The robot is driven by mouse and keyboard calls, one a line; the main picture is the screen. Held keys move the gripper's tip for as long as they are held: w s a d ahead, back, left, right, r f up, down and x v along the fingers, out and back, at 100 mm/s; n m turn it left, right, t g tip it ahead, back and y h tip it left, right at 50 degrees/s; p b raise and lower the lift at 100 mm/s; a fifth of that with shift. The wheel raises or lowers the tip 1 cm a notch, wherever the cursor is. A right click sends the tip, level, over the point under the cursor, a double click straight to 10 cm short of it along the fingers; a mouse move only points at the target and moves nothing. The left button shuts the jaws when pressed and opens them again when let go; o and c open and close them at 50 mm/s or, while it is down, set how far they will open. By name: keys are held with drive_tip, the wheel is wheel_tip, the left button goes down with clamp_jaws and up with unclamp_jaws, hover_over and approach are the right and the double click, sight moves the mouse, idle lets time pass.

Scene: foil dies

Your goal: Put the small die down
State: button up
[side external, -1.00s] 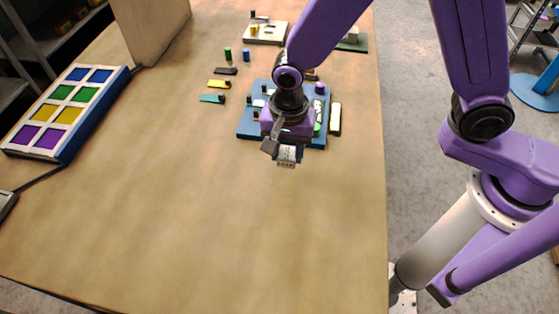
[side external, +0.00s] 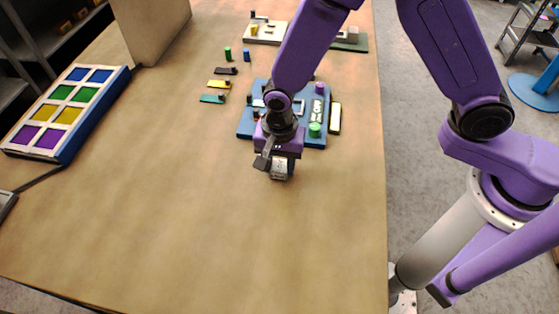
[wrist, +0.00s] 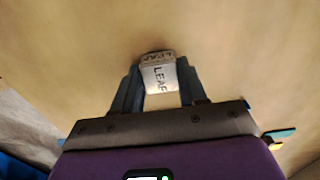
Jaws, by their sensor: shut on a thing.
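The small die (side external: 281,169) is a pale silver block with "LEAF" lettering on it. My gripper (side external: 276,164) is shut on it and points down in front of the blue board, over bare table. In the wrist view the die (wrist: 159,76) sits between the two dark fingers of my gripper (wrist: 158,84), with its lettered faces showing. I cannot tell whether its underside touches the table (side external: 190,220).
Close behind my gripper is the blue board (side external: 245,129), with a green knob (side external: 315,130) and a black labelled piece on it. Small coloured pieces, including a teal one (side external: 212,99), lie left of it. A panel of coloured squares (side external: 122,84) stands far left. The front table is clear.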

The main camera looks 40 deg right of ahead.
sight(282, 166)
drive_tip(key=o, duration=1.2)
drive_tip(key=shift+f, duration=0.1)
wheel_tip(282, 166, up, 12)
drive_tip(key=shift+r, duration=0.2)
drive_tip(key=s+d+r+n, duration=0.2)
drive_tip(key=s+d+n, duration=0.7)
drive_tip(key=d+n, duration=0.1)
drive_tip(key=s+d+r+n, duration=0.3)
drive_tip(key=s+d+n, duration=0.6)
drive_tip(key=d+n, duration=0.2)
drive_tip(key=shift+s+d+r+n, duration=0.3)
drive_tip(key=shift+s+d+r, duration=0.1)
drive_tip(key=shift+d, duration=0.35)
